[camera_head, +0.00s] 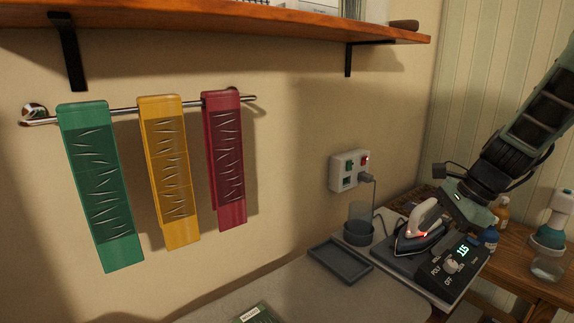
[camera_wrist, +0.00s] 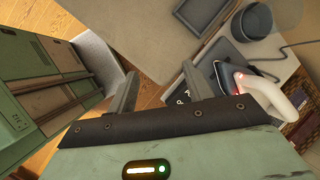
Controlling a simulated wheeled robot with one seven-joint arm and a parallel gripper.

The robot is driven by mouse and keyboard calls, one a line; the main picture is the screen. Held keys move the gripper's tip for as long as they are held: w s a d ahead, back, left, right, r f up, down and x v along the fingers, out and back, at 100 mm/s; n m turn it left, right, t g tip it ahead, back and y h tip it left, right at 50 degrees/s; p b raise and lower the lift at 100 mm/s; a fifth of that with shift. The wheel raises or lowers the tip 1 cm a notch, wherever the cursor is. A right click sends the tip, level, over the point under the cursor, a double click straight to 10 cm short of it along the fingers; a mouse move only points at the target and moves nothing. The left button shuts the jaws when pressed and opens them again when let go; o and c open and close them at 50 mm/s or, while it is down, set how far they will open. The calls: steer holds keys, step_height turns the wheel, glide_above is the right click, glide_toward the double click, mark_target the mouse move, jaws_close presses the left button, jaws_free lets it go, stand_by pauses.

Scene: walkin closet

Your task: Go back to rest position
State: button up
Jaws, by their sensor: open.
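My gripper (camera_wrist: 158,88) is open, with its two grey fingers spread apart and nothing between them in the wrist view. In the head view my arm comes in from the right and its end (camera_head: 463,207) is beside the iron, with the fingertips hard to make out. The iron (camera_head: 421,226), white-handled with a red light, sits on a dark base (camera_head: 430,262) with a dial and a lit display reading 115. In the wrist view the iron (camera_wrist: 265,95) lies to the right of the fingers, apart from them.
A grey tray (camera_head: 340,262) and a dark cup (camera_head: 358,234) stand left of the iron. A cord runs to a wall socket (camera_head: 350,170). Bottles (camera_head: 490,238) stand at right. Green, yellow and red cloths hang on a rail (camera_head: 125,111) below a wooden shelf (camera_head: 250,20).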

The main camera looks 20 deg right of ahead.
steer(key=s+a+n+g, duration=0.25)
steer(key=a+n, duration=0.55)
steer(key=a, duration=0.5)
steer(key=s+a+n+h, duration=0.3)
steer(key=s+a+n, duration=1.2)
steer(key=n, duration=0.5)
steer(key=shift+s+a+f+n+h, duration=0.3)
steer(key=shift+s+a, duration=0.1)
steer(key=shift+s, duration=0.3)
